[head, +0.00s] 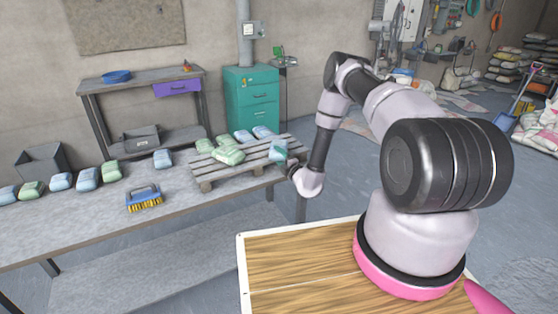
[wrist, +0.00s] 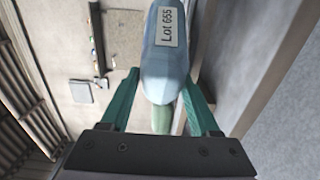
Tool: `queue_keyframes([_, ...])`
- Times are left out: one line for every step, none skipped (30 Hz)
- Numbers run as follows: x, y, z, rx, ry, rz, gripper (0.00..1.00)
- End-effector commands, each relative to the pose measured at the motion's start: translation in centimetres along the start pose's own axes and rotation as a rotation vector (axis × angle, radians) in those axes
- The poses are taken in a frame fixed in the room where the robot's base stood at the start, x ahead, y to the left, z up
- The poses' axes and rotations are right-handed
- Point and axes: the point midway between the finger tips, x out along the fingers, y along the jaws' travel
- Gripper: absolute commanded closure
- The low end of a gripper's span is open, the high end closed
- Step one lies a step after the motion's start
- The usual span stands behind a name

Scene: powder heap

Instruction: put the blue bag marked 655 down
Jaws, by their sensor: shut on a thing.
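The blue bag marked 655 (wrist: 168,55) shows large in the wrist view, with a white label reading "Lot 655". My gripper (wrist: 165,90) is shut on it, a green finger on each side. In the head view the bag (head: 279,150) is tilted at the right end of the wooden pallet (head: 258,163). My gripper (head: 291,170) is partly hidden by my wrist there. I cannot tell whether the bag touches the pallet. A green thing (wrist: 162,120) shows beyond the bag in the wrist view.
Several green and blue bags lie on the pallet, such as a green bag (head: 229,155) and a blue bag (head: 262,131). More bags (head: 61,181) line the left of the grey table (head: 85,222). A brush (head: 145,200) lies left of the pallet. The table front is clear.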

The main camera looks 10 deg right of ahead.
Motion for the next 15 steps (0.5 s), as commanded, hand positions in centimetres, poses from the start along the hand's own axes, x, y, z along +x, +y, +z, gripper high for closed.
queue_keyframes([0.00, -0.82, -0.01, -0.001, 0.000, 0.000, 1.00])
queue_keyframes([0.00, -1.15, 0.00, -0.001, 0.000, 0.000, 1.00])
queue_keyframes([-0.01, -1.43, 0.00, 0.000, 0.000, 0.001, 1.00])
queue_keyframes([0.00, -1.49, 0.01, 0.000, 0.000, 0.001, 1.00])
queue_keyframes([0.01, -1.49, 0.02, 0.000, -0.001, 0.002, 1.00])
queue_keyframes([0.02, -1.44, 0.03, 0.000, -0.001, 0.002, 1.00])
queue_keyframes([0.02, -1.42, 0.04, 0.000, -0.001, 0.002, 1.00])
queue_keyframes([0.01, -1.42, 0.04, 0.000, -0.001, 0.002, 1.00])
queue_keyframes([0.01, -1.42, 0.04, 0.000, -0.001, 0.002, 1.00])
queue_keyframes([0.01, -1.43, 0.04, 0.000, -0.001, 0.002, 1.00])
queue_keyframes([0.00, -1.47, 0.05, 0.000, -0.001, 0.002, 1.00])
queue_keyframes([0.00, -1.57, 0.06, 0.000, -0.001, 0.001, 1.00])
queue_keyframes([0.00, -1.67, 0.07, 0.000, -0.001, 0.001, 1.00])
queue_keyframes([0.00, -1.76, 0.08, 0.000, -0.001, 0.001, 1.00])
queue_keyframes([-0.02, -1.74, 0.05, 0.000, -0.001, 0.000, 0.22])
